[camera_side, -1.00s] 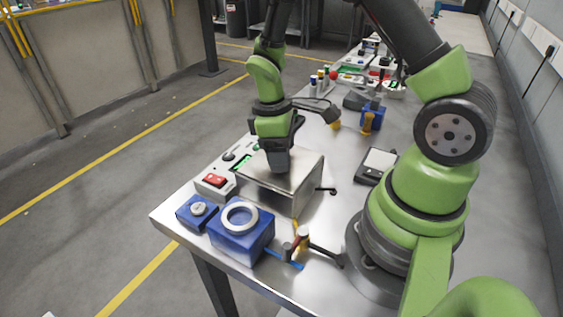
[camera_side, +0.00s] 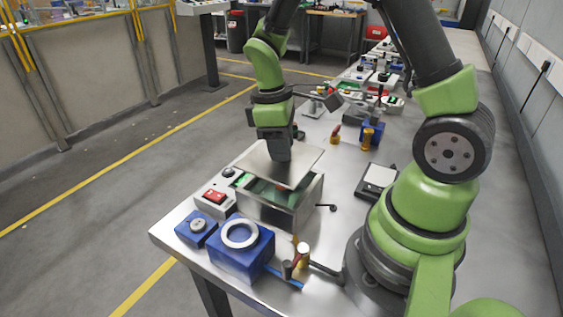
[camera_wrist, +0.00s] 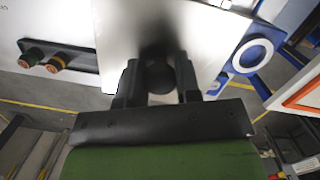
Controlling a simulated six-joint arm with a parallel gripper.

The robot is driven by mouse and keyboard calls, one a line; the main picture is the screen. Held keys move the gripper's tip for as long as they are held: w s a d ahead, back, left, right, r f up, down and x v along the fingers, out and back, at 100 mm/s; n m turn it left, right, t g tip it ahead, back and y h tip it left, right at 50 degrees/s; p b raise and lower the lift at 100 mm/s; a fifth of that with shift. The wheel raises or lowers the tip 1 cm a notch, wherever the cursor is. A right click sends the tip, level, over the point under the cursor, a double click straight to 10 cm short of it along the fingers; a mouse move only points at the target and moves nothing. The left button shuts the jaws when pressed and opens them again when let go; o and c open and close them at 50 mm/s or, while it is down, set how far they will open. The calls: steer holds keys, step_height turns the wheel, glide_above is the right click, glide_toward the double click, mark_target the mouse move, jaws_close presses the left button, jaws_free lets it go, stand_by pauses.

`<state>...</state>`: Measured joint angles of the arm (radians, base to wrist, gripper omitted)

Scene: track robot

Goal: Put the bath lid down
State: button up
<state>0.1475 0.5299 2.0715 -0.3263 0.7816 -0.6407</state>
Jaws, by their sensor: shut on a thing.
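My gripper (camera_side: 278,155) is shut on the flat metal bath lid (camera_side: 305,165) by its knob. The lid hangs tilted a little above the bath (camera_side: 262,212), a square metal box, with a gap between them. The bath's greenish inside shows through the gap at the front. In the wrist view the gripper (camera_wrist: 158,80) has its fingers either side of a dark round knob, and the pale lid (camera_wrist: 200,45) spreads beyond them. The lid hides most of the bath's opening.
A control box with a red switch (camera_side: 214,196) stands left of the bath. A blue block with a white ring (camera_side: 240,235) and a smaller blue block (camera_side: 196,228) stand in front. A balance (camera_side: 378,178) lies to the right, with bare tabletop around it.

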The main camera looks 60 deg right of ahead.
step_height(320, 180, up, 3)
steer(key=shift+r, duration=0.15)
steer(key=shift+w+d+r, duration=0.1)
steer(key=shift+d+r, duration=0.1)
steer(key=shift+d, duration=0.35)
steer(key=shift+d+r, duration=0.15)
steer(key=shift+d, duration=0.35)
steer(key=s+d+f, duration=0.2)
steer(key=d+f, duration=0.1)
steer(key=d, duration=0.4)
steer(key=s+d+f, duration=0.2)
steer(key=d, duration=0.6)
steer(key=f, duration=0.6)
steer(key=shift+s+d+f, duration=0.25)
steer(key=shift+s+d, duration=0.15)
steer(key=shift+f, duration=2.15)
steer(key=o, duration=1)
steer(key=shift+f, duration=0.1)
steer(key=shift+c, duration=0.2)
